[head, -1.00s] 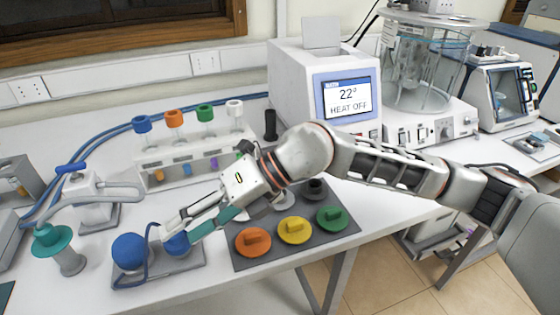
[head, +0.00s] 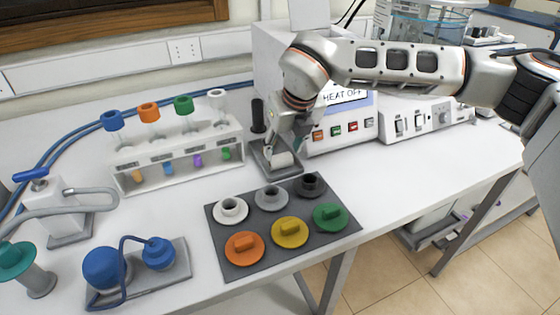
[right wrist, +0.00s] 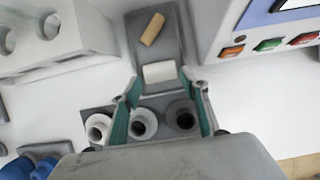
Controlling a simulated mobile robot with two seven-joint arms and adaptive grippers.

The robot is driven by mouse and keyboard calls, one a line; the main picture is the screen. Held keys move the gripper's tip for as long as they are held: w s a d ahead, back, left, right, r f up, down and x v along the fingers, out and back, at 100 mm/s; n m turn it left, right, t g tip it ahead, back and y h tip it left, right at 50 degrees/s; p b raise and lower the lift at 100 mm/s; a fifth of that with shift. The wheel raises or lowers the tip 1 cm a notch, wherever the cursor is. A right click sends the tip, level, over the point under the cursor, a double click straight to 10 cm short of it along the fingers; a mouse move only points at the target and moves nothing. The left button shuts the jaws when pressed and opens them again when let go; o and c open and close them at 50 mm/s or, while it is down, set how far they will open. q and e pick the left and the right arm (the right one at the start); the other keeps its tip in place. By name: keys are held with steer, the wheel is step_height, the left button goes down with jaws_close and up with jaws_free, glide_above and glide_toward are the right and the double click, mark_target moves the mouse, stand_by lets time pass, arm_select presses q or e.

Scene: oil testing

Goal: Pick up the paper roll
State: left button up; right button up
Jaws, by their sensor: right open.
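The paper roll (right wrist: 159,72) is a short white cylinder lying on a dark grey tray (right wrist: 178,42) in the right wrist view. In the head view the white roll (head: 283,160) shows low beside the gripper, partly covered by it. My right gripper (head: 280,146) points down over the tray, in front of the heater box. In the right wrist view its teal-padded fingers (right wrist: 160,84) are open, with the roll between and just past their tips. Contact with the roll cannot be told. My left gripper is not in view.
A tan cylinder (right wrist: 152,29) lies on the same tray. A white tube rack (head: 180,152) stands left, a black cylinder (head: 258,116) behind. The mat (head: 214,238) with several coloured knobbed discs lies in front. The heater box (head: 345,132) is close on the right.

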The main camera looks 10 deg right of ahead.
mark_target(281, 155)
steer(key=x, duration=0.5)
steer(key=shift+f, duration=0.1)
steer(key=c, duration=0.7)
step_height(281, 155, up, 20)
steer(key=shift+r+p, duration=0.1)
steer(key=shift+p, duration=0.3)
